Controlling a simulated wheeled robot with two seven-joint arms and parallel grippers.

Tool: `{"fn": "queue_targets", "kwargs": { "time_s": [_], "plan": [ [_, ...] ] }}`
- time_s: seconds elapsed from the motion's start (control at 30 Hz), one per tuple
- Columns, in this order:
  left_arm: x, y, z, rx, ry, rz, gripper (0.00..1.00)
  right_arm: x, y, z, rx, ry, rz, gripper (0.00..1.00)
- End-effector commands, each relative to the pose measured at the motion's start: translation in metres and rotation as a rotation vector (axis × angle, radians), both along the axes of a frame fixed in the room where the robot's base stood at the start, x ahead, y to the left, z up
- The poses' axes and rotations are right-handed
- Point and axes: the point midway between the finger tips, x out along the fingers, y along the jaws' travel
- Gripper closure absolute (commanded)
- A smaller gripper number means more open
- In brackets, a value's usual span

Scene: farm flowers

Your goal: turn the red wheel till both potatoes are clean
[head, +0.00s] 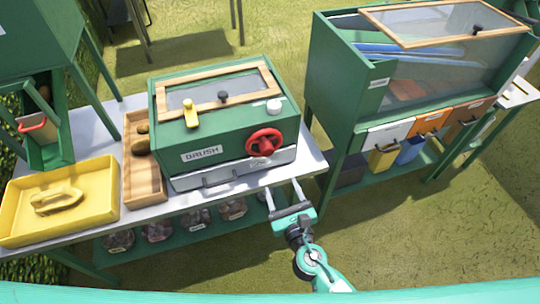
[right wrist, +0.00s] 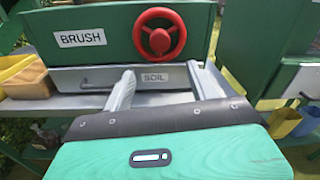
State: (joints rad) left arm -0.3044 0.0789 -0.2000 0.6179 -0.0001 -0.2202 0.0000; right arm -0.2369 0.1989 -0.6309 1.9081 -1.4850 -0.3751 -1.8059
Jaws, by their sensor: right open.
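The red wheel (head: 264,142) is on the front of a green box labelled BRUSH (head: 200,154). It also shows in the right wrist view (right wrist: 160,34), above a drawer labelled SOIL (right wrist: 155,76). My right gripper (head: 284,188) is open and empty. It is in front of the box, below and apart from the wheel, with its fingers pointing toward the box. Two brown, potato-like lumps (head: 142,128) lie at the far end of a wooden tray (head: 146,186) left of the box. The box's inside cannot be made out through its lid window. My left gripper is not in view.
A yellow tray (head: 95,212) holding a yellow object stands at the table's left. Jars (head: 158,232) sit on the shelf below. A larger green cabinet (head: 345,130) with colored bins stands to the right, with a gap of grass between it and the table.

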Motion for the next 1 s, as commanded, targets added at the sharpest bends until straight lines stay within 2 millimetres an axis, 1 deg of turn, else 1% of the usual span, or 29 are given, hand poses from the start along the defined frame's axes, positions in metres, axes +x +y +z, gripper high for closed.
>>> {"fn": "queue_targets", "kwargs": {
  "time_s": [0.07,0.3,0.5,0.6,0.7,1.0],
  "plan": [
    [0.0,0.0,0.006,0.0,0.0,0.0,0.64,0.015,0.004,0.004,0.001,-0.002,-0.001,0.41],
    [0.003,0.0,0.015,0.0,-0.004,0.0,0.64,0.064,0.018,0.003,0.003,0.001,-0.001,0.41],
    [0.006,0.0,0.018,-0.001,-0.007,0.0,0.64,0.097,0.028,0.001,0.004,0.002,-0.001,0.41],
    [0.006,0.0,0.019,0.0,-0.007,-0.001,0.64,0.107,0.031,0.0,0.004,0.002,0.0,0.41],
    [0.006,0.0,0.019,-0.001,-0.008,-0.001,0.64,0.113,0.033,0.0,0.003,0.003,0.0,0.41],
    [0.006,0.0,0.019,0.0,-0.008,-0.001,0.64,0.116,0.033,-0.001,0.004,0.003,0.0,0.41]
  ]
}}
